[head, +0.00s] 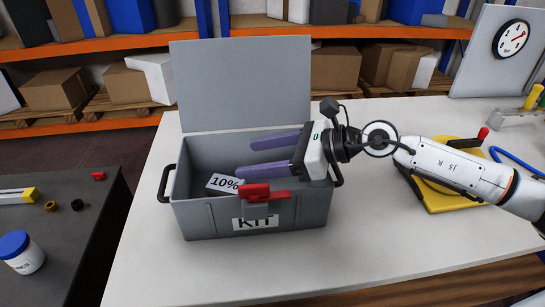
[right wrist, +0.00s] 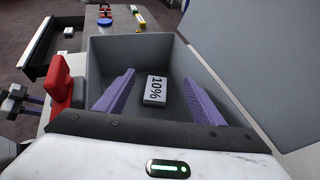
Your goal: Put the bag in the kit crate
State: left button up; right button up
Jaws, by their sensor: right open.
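The grey kit crate (head: 205,217) stands on the white table with its lid up, a red latch on its front. In the right wrist view the item lies between and beyond the fingers, apart from both. What looks like my left gripper (right wrist: 33,106) shows small at that view's left edge.
The raised lid (head: 240,85) stands at the crate's back. A yellow case (head: 450,198) lies on the table under my right arm. A dark bench (head: 75,235) at left holds a blue-lidded jar (head: 22,253) and small parts. The table's front right is clear.

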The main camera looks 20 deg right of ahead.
jog(key=shift+b+v, duration=0.3)
jog(key=shift+v, duration=1.6)
